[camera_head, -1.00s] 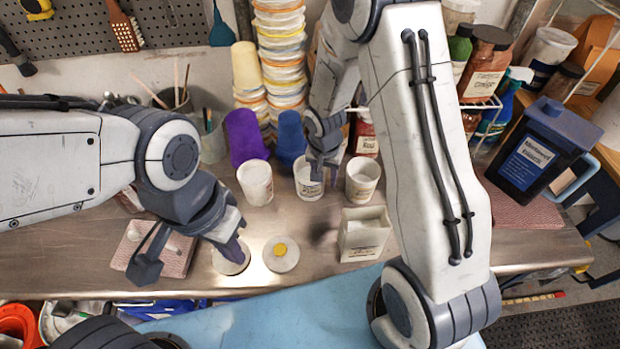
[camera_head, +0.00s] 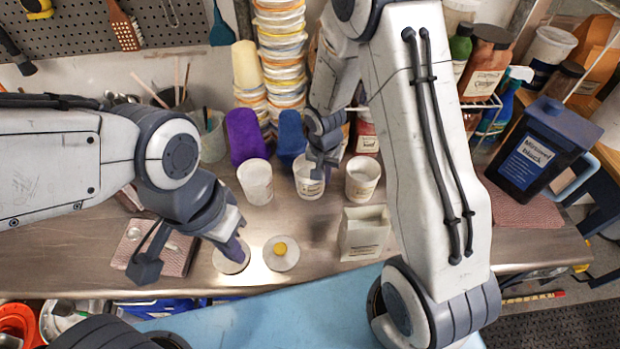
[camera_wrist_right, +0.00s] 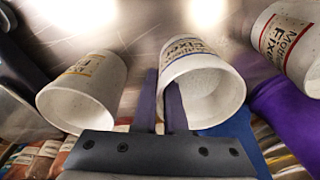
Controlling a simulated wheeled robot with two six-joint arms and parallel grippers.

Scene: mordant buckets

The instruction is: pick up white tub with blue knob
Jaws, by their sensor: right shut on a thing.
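Three white tubs stand in a row on the metal bench: a left tub (camera_head: 255,184), a middle tub (camera_head: 306,186) and a right tub (camera_head: 362,180). My right gripper (camera_head: 319,171) is shut on the wall of the middle tub; the right wrist view shows its fingers (camera_wrist_right: 159,100) at the rim. That tub (camera_wrist_right: 205,65) has a blue-striped label there. My left gripper (camera_head: 236,248) is low over a pale round lid (camera_head: 228,266); its fingers hide the lid's middle, and their opening is unclear. A second lid (camera_head: 281,262) has a yellow knob. No blue knob is visible.
A square white container (camera_head: 363,240) stands right of the lids. Purple (camera_head: 244,137) and blue (camera_head: 290,135) cups and tall stacked tubs (camera_head: 281,45) stand behind the tubs. A dark jug (camera_head: 535,150) stands at right. A folded cloth (camera_head: 180,255) lies left of the lids.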

